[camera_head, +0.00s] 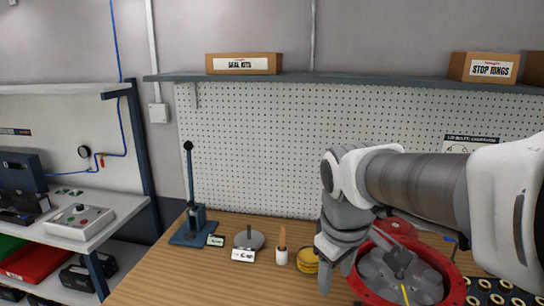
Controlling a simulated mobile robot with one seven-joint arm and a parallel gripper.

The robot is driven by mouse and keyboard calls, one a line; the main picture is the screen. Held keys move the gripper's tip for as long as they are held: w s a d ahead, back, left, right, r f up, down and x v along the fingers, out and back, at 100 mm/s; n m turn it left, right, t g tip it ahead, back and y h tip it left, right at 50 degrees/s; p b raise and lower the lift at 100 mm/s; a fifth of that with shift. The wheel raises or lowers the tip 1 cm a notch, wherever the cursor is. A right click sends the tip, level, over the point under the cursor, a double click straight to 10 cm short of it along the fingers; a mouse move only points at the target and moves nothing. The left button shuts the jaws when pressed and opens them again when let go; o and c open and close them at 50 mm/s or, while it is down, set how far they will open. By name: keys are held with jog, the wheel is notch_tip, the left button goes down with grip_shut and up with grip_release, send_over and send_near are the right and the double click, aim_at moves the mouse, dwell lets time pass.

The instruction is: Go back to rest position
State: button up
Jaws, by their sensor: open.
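My arm reaches in from the right edge, and my gripper (338,272) hangs at its end, pointing down over the wooden bench (190,280). The gripper is open, with its fingers only partly visible. It stands close to the left rim of a red round housing (447,283) with a grey inside. I cannot tell whether the gripper touches the housing. My wrist hides part of the housing and the bench behind it. No object shows in the gripper.
On the bench stand a blue lever press (194,228), a grey disc (249,238), a brush-like tool (282,250) and a yellow round item (307,261). A tray of rings (500,292) is at the lower right. A shelf (370,82) with boxes runs above the pegboard.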

jog(key=s+d+m+t, duration=0.2)
jog(key=s+m, duration=0.5)
jog(key=s, duration=0.4)
jog(key=shift+d+r+y, duration=0.15)
jog(key=shift+d+y, duration=0.25)
jog(key=shift+d, duration=0.15)
